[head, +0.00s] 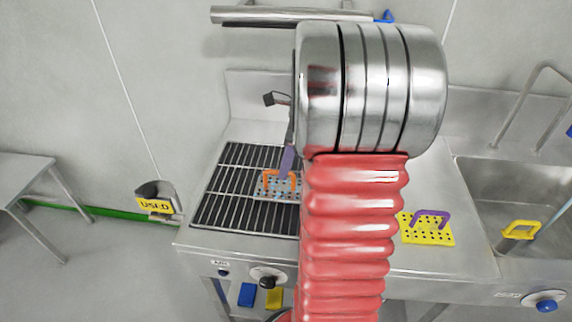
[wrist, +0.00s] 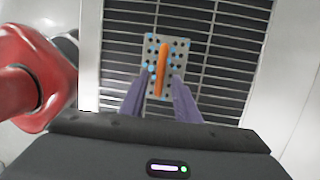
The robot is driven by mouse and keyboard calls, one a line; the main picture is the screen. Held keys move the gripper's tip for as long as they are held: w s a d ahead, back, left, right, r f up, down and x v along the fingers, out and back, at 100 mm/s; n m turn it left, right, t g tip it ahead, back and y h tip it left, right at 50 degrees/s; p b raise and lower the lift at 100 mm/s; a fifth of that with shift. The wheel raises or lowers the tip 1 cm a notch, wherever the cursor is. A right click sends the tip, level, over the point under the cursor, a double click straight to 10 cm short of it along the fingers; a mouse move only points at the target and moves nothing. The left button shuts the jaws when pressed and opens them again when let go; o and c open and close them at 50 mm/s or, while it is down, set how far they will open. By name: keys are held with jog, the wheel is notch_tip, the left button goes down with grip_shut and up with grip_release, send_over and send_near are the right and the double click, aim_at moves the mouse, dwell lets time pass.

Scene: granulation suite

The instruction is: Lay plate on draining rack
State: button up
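A grey perforated plate with blue-rimmed holes (head: 268,190) and an orange handle (head: 266,181) is over the black-barred draining rack (head: 225,205), and looks to lie flat on it. In the wrist view the plate (wrist: 151,48) is in the upper middle, its orange handle (wrist: 163,62) running lengthwise, with rack bars (wrist: 228,60) around it. My gripper's purple fingers (wrist: 162,79) stand apart, one on each side of the handle's near end, with gaps visible. In the head view my gripper (head: 287,165) is at the handle; my arm hides the rack's right part.
A yellow perforated plate (head: 428,236) with a purple handle lies on the steel counter to the right. Beyond it is a sink (head: 495,190) with a yellow-handled item (head: 520,229). A bin labelled USED (head: 155,205) hangs left of the counter. A steel rail (head: 290,14) is on the wall.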

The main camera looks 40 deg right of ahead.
jog(key=v, duration=1.1)
jog(key=shift+r, duration=0.35)
jog(key=a+r+n+t+h, duration=0.1)
jog(key=a+n+h, duration=0.1)
jog(key=a+n, duration=1.35)
jog(key=s+a+f+n+t, duration=0.1)
jog(key=s+a+f+n, duration=0.1)
jog(key=s+a+n, duration=0.2)
jog(key=s+a+f+n+t, duration=0.1)
jog(key=s+a+n, duration=0.3)
jog(key=a+n, duration=0.5)
jog(key=a+t, duration=0.1)
jog(key=a, duration=0.2)
jog(key=shift+f+h, duration=0.3)
jog(key=shift+f, duration=0.05)
